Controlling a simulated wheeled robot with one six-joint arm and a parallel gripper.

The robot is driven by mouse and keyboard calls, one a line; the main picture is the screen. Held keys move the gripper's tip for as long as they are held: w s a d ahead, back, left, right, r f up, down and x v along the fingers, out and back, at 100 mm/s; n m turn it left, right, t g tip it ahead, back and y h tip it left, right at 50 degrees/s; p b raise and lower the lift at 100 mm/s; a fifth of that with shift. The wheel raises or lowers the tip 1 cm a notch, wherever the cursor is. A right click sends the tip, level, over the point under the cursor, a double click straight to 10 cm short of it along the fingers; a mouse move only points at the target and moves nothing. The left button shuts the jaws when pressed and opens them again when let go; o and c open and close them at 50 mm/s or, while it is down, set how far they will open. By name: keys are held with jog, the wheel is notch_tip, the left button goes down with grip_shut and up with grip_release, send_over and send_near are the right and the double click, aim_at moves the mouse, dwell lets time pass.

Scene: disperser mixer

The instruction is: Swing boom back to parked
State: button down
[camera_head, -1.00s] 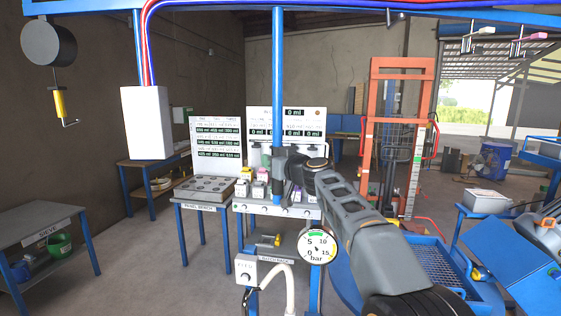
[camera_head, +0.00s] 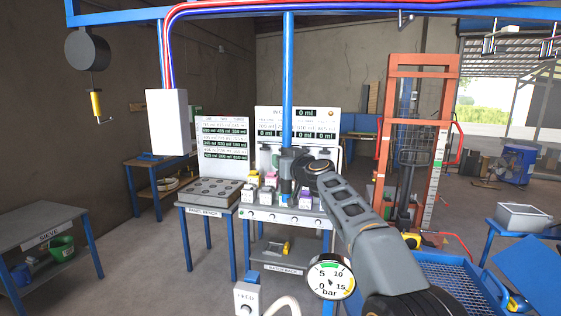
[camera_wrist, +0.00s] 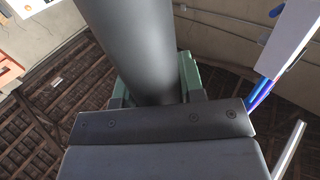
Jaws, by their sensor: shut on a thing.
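The boom (camera_head: 330,17) is a blue overhead beam with red and blue hoses along it. A blue pole (camera_head: 288,80) hangs from it in front of the back bench, with a dark grey grip near its lower end. My gripper (camera_head: 291,168) is at this grip, at the end of my arm reaching up from the lower right. In the wrist view a thick dark grey cylinder (camera_wrist: 125,40) stands between the green finger pads, and my gripper is shut on it. The pads' contact is partly hidden behind the gripper body.
A white box (camera_head: 167,122) hangs under the boom's left part. A panel bench (camera_head: 207,208) and a batch rack stand behind the pole. A pressure gauge (camera_head: 330,277) is close in front. An orange stacker (camera_head: 447,130) stands right. Floor is open at left centre.

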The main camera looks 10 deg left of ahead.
jog(key=shift+w+d+f, duration=0.2)
jog(key=shift+d+f, duration=0.1)
jog(key=c, duration=0.7)
grip_release()
jog(key=shift+w+d+r, duration=0.1)
jog(key=shift+d, duration=0.2)
jog(key=shift+c, duration=0.2)
jog(key=shift+s+a+r, duration=0.15)
jog(key=shift+s+a, duration=0.05)
jog(key=shift+d, duration=0.1)
jog(key=shift+s+d+b, duration=0.2)
jog(key=shift+b, duration=0.25)
jog(key=b+v, duration=0.7)
jog(key=v, duration=0.6)
jog(key=shift+b, duration=0.4)
jog(key=shift+c, duration=0.4)
